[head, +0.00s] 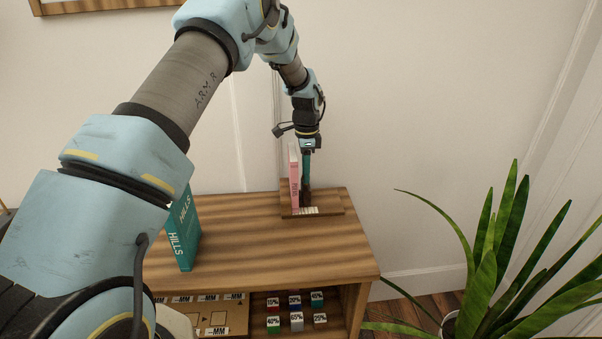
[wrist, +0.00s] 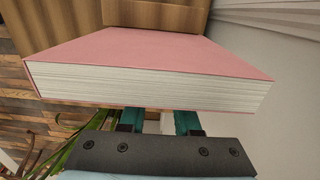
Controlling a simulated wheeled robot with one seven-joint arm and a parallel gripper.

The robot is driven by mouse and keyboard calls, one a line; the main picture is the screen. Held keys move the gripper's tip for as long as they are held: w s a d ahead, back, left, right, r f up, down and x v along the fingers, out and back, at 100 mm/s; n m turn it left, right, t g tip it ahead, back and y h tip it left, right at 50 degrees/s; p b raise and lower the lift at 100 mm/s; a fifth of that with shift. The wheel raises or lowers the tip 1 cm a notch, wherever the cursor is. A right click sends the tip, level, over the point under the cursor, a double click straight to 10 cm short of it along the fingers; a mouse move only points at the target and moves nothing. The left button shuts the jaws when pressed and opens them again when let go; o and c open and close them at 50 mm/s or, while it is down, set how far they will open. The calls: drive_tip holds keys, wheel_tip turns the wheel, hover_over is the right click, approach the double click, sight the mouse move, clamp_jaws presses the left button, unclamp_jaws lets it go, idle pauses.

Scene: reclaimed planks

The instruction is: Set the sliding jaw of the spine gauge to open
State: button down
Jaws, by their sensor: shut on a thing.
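The spine gauge (head: 330,210) is a wooden base with a white scale strip, on the cabinet top near its back right. A pink book (head: 294,178) stands upright on it. The sliding jaw (head: 306,197) looks like a dark upright piece just right of the book. My gripper (head: 306,178) points down beside the book's right face, its teal fingers shut on the jaw. In the wrist view the pink book (wrist: 150,85) fills the middle and hides the jaw and my fingertips. My finger bases (wrist: 155,122) show below the book.
A teal book (head: 183,235) stands on the cabinet top (head: 250,250) at left, partly behind my arm. Small labelled blocks (head: 296,318) sit on the shelf below. A plant (head: 490,260) stands right of the cabinet. The wall is close behind. The top between the books is clear.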

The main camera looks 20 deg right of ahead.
drive_tip(key=shift+s+d, duration=0.3)
drive_tip(key=shift+d, duration=0.6)
drive_tip(key=shift+s+d, duration=0.25)
drive_tip(key=shift+d, duration=0.65)
drive_tip(key=c, duration=0.6)
unclamp_jaws()
drive_tip(key=shift+r, duration=0.1)
wheel_tip(320, 180, up, 11)
drive_tip(key=b, duration=0.3)
drive_tip(key=shift+f, duration=0.2)
